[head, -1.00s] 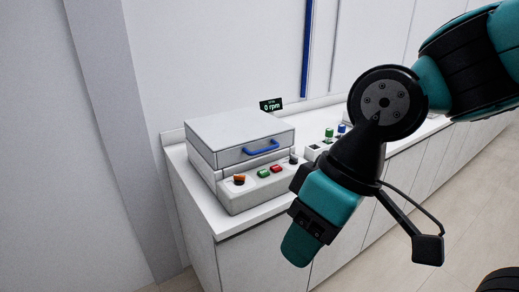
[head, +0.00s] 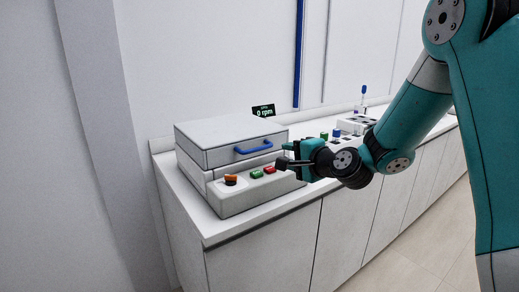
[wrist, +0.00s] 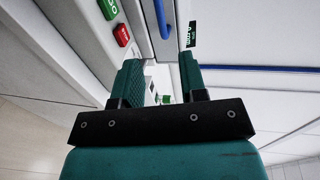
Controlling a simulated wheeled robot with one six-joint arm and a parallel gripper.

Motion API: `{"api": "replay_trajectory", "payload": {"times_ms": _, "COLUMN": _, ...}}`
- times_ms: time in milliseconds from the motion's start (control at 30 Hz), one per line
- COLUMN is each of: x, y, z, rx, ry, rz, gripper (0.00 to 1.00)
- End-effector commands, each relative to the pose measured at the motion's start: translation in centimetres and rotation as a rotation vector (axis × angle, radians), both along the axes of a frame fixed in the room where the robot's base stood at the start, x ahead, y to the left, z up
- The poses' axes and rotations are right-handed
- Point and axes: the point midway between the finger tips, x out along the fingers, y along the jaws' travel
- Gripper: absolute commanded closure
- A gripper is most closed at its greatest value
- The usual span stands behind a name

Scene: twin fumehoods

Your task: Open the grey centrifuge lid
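The grey centrifuge (head: 245,196) stands on the left end of the white counter. Its lid (head: 225,140) is down, with a blue bar handle (head: 254,147) on the front face.
The front panel has an orange knob (head: 231,180), a green button (head: 256,174) and a red button (head: 269,170). A display (head: 263,110) reading 0 rpm stands behind. A rack (head: 356,124) and small coloured-capped items are farther right on the counter. The floor in front is clear.

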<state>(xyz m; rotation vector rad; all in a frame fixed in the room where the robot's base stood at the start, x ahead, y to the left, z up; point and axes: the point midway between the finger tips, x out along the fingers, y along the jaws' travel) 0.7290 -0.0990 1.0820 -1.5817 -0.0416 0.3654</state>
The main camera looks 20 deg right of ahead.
Motion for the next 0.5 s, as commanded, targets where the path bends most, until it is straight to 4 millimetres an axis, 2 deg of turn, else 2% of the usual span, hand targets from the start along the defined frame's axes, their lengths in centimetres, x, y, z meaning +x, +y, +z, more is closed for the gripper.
{"api": "replay_trajectory", "payload": {"times_ms": 300, "x": 7.0, "y": 2.1, "z": -1.2, "rx": -0.003, "ry": 0.001, "rz": 0.007, "gripper": 0.61}}
{"api": "replay_trajectory", "payload": {"times_ms": 500, "x": 10.8, "y": 3.1, "z": -2.1, "rx": -0.003, "ry": 0.001, "rz": 0.006, "gripper": 0.61}}
